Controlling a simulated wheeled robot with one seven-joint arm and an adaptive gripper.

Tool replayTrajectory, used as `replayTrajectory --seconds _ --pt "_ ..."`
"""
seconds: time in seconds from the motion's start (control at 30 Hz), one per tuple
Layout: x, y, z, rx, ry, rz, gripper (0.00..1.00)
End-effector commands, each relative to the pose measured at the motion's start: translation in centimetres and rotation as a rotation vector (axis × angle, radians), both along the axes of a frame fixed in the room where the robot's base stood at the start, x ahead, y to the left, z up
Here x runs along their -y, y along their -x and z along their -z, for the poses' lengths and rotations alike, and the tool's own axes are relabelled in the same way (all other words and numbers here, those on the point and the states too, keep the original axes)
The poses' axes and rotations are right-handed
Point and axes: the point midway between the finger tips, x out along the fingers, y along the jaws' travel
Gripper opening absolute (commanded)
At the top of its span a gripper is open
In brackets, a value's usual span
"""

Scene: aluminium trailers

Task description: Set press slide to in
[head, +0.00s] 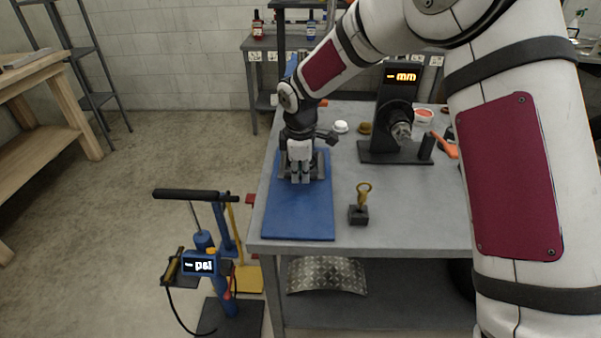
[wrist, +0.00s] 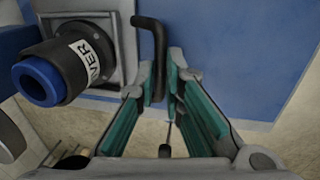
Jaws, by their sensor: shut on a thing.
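My gripper (head: 300,178) reaches down over the blue base plate (head: 299,222) of the press on the grey bench. In the wrist view its teal-padded fingers (wrist: 161,78) are closed on a black bent handle (wrist: 159,50), one finger on each side. A grey metal block (wrist: 122,45) sits just left of the handle, over the blue plate. A black cylinder with a blue collar and a partly readable white label (wrist: 84,60) projects from that block. In the head view, my gripper hides much of the block and handle, so the slide's position cannot be told.
A black gauge stand with a lit display (head: 402,77) stands at the back right of the bench. A small block with a brass ring (head: 360,205) is right of the blue plate. A blue pump (head: 207,260) stands on the floor at left. The bench front is mostly clear.

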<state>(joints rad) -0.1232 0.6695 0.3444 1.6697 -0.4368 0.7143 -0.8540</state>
Motion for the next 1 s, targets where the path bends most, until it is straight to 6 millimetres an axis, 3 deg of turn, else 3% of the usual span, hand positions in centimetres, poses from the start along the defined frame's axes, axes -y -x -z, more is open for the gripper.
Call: replayTrajectory --seconds 0.03,0.1,0.13,0.53,1.0 --pt "0.1 -0.6 -0.2 0.016 -0.004 0.001 0.12" --pt "0.1 -0.6 -0.2 0.016 -0.004 0.001 0.28" --pt "0.1 -0.6 -0.2 0.015 -0.003 0.001 0.30" --pt "0.0 -0.3 -0.8 0.011 -0.003 0.001 0.30" --pt "0.0 1.2 -9.3 0.014 -0.004 0.002 0.30"
